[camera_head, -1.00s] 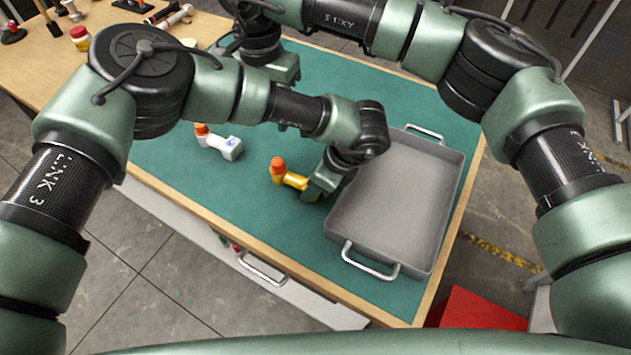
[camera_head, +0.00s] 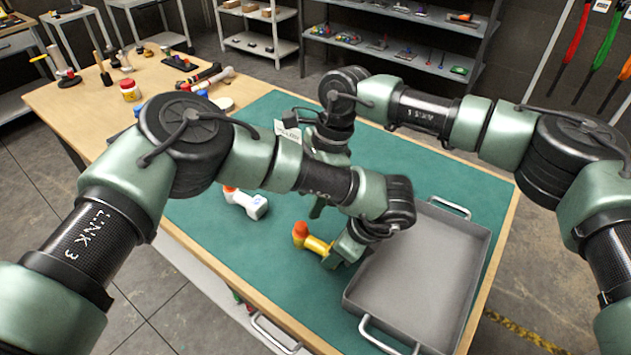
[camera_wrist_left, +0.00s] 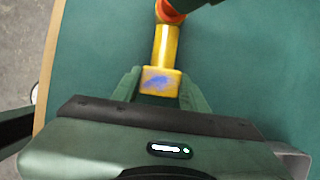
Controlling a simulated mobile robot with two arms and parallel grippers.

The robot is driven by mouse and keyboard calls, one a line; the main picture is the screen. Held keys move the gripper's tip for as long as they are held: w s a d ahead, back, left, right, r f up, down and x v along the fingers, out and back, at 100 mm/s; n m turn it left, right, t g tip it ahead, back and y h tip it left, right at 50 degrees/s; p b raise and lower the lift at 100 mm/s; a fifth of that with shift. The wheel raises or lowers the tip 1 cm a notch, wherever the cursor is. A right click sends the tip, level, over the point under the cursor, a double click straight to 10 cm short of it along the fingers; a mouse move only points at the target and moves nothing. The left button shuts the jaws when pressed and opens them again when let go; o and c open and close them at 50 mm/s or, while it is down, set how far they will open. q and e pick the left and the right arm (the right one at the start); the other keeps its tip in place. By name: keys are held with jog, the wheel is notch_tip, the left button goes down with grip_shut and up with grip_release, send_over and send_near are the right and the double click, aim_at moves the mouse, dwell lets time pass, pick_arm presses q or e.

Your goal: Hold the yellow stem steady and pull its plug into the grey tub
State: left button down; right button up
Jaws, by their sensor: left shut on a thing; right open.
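The yellow stem (camera_head: 319,244) lies over the green mat, with its orange plug (camera_head: 300,230) at its left end. My left gripper (camera_head: 331,256) is shut on the stem's end; in the left wrist view, the stem (camera_wrist_left: 165,45) sits between its fingers and the plug (camera_wrist_left: 168,11) is at the top edge. My right gripper (camera_head: 318,207) is open, above and behind the plug, partly hidden by my left arm. A dark green part beside the plug in the left wrist view may be its finger; I see no grip. The grey tub (camera_head: 430,270) stands right of the stem and looks empty.
Shelves (camera_head: 405,45) stand behind. My left arm crosses above the mat.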

aim_at(301, 224)
jog(key=x, duration=0.8)
jog(key=shift+d, duration=0.1)
jog(key=c, duration=1)
grip_shut()
jog(key=shift+r, duration=0.7)
jog(key=shift+r, duration=2.1)
